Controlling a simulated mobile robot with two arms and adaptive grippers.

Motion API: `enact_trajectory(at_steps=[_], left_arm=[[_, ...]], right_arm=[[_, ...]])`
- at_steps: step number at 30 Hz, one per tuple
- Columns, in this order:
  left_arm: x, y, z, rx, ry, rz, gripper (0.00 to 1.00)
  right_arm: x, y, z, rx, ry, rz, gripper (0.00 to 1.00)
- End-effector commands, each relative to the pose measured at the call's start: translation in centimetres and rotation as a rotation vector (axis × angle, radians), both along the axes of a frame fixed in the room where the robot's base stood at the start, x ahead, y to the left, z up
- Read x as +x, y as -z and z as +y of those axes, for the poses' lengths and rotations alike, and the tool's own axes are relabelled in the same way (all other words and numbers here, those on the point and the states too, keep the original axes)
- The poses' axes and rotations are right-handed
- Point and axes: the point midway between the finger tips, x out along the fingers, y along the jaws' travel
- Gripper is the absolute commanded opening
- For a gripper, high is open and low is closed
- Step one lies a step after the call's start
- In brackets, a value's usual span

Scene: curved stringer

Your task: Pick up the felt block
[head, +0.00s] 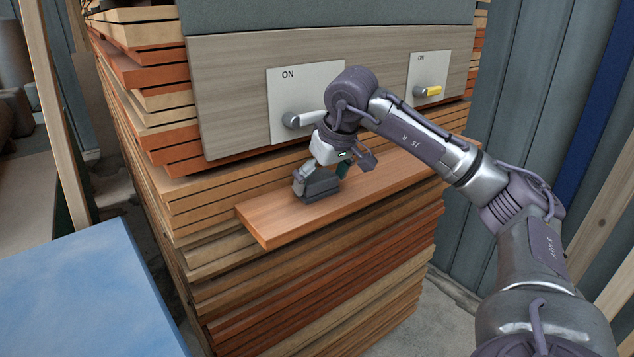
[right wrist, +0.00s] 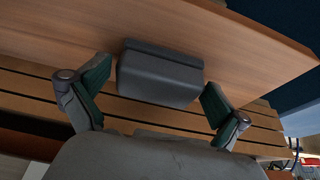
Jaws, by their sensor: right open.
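The felt block (head: 318,187) is dark grey and lies on a wooden shelf board (head: 268,222) that juts from a stack of planks. In the right wrist view the felt block (right wrist: 160,76) sits between the two fingers, with a gap on either side. My right gripper (head: 334,178) is open at the block in the head view; its green-padded fingers also show in the right wrist view (right wrist: 150,95). The block's far side is hidden in the wrist view. My left gripper is not in view.
A blue surface (head: 85,295) is at lower left. The board's left end is clear.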

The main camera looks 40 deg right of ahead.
Motion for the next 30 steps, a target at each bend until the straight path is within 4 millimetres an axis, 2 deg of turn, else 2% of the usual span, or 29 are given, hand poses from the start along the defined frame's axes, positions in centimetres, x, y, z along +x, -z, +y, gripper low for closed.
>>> enact_trajectory(at_steps=[5,12,14,23,30], left_arm=[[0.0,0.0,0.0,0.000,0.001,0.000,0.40],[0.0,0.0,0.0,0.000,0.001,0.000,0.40],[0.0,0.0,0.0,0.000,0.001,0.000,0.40],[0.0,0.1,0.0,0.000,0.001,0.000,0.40],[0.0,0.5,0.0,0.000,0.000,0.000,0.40]], right_arm=[[0.0,0.0,0.0,0.000,0.000,-0.001,1.00],[0.0,0.0,0.0,0.000,0.000,0.000,0.60],[0.0,0.0,0.0,0.000,0.000,0.000,0.52],[0.0,-0.3,0.0,0.001,0.000,-0.002,0.51],[0.1,-2.7,0.1,0.003,-0.002,-0.006,0.51]])
